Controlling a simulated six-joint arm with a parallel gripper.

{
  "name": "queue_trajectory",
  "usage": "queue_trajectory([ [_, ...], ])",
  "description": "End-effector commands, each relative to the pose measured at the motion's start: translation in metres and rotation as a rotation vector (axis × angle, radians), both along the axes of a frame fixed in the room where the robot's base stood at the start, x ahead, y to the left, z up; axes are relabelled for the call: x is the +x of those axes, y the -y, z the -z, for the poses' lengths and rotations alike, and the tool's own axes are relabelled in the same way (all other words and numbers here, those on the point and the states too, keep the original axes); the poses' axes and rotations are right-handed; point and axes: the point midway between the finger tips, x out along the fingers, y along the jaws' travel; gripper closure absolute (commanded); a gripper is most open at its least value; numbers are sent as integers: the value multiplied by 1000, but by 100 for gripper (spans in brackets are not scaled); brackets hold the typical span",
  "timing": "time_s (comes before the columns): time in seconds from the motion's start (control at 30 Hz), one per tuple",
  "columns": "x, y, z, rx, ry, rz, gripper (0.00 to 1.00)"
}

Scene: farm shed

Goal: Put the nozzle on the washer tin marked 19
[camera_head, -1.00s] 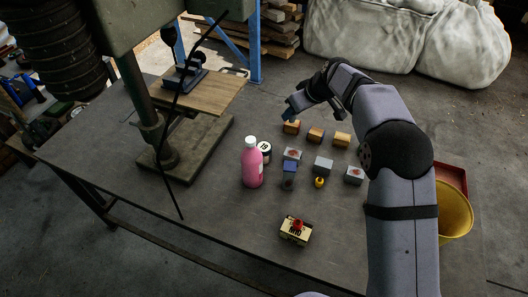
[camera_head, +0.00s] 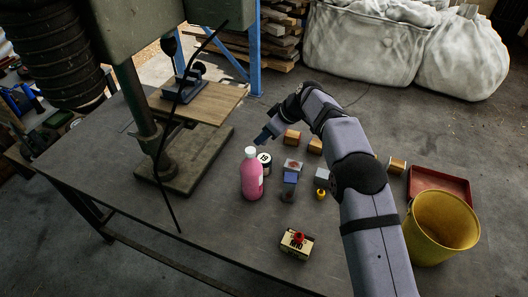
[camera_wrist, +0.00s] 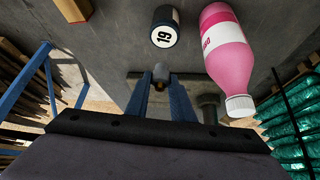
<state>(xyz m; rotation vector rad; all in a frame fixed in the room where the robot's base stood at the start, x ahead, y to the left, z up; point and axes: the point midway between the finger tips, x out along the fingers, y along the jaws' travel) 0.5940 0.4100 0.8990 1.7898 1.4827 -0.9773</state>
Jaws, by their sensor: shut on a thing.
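The tin marked 19 (camera_head: 265,158) stands on the table right behind the pink bottle, which hides part of it. It also shows at the top of the wrist view (camera_wrist: 164,34), dark with a white label. My gripper (camera_head: 263,138) hangs in the air near the tin, on its far side. In the wrist view my gripper's blue fingers (camera_wrist: 160,76) are shut on the nozzle (camera_wrist: 159,84), a small grey and brassy piece. The nozzle is apart from the tin. I cannot make out the nozzle in the head view.
The pink bottle (camera_head: 252,176) stands close beside the tin. A drill press (camera_head: 150,125) stands to the left. Several small blocks, one of them wooden (camera_head: 292,137), lie to the right. A box (camera_head: 297,245) with a red thing on top is nearer. A yellow bucket (camera_head: 440,232) is at right.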

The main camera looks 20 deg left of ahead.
Motion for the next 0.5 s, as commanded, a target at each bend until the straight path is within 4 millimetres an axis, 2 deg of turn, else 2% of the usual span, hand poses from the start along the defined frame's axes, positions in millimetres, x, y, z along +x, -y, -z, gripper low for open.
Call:
queue_trajectory([
  [0.1,-1,0,17,-1,-3,1,100],
  [0.2,0,0,27,0,-1,2,100],
  [0.5,0,0,36,-1,0,1,100],
])
